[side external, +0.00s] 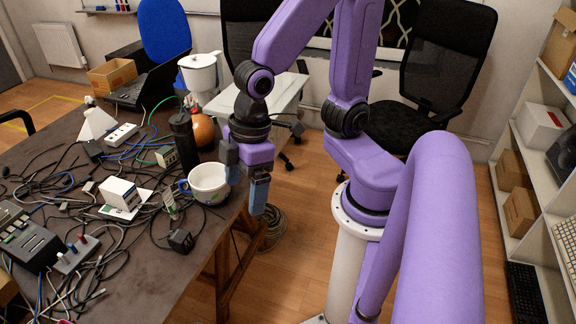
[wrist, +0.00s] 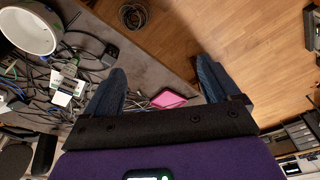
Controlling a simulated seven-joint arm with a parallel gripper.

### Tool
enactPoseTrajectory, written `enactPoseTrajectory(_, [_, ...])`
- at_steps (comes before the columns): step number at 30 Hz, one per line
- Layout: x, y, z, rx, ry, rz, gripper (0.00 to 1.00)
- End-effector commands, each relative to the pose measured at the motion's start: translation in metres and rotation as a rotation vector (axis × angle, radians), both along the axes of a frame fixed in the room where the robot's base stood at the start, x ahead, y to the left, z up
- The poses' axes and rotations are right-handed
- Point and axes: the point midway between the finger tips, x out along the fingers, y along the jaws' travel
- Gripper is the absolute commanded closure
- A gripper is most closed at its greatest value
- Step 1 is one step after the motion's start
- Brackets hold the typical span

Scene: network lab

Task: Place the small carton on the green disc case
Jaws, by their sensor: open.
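The small white carton (side external: 120,193) stands upright on the table among cables in the side external view. It appears to rest on a flat white-and-green piece (side external: 143,196), which looks like the green disc case; the carton hides part of it. In the wrist view the carton (wrist: 68,86) seems to be the small white shape left of my fingers, too small to make out clearly. My gripper (side external: 245,182) is open and empty, to the right of the carton by the table's right edge. Its two fingers are wide apart in the wrist view (wrist: 160,68).
A white cup (side external: 208,185) stands close to my gripper's left side. A black cylinder (side external: 185,142) and a white jug (side external: 199,74) stand behind it. Cables clutter the table (side external: 150,290). A pink flat thing (wrist: 168,98) lies near the table edge. Open floor (side external: 300,240) lies right of the table.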

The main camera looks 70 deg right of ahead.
Motion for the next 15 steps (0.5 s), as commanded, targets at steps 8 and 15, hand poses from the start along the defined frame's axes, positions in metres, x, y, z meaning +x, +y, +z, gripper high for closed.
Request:
enactPoseTrajectory(8, [-0.060, -0.051, 0.019, -0.131, 0.058, 0.132, 0.11])
enactPoseTrajectory(15, [-0.064, -0.056, 0.020, -0.147, 0.065, 0.143, 0.11])
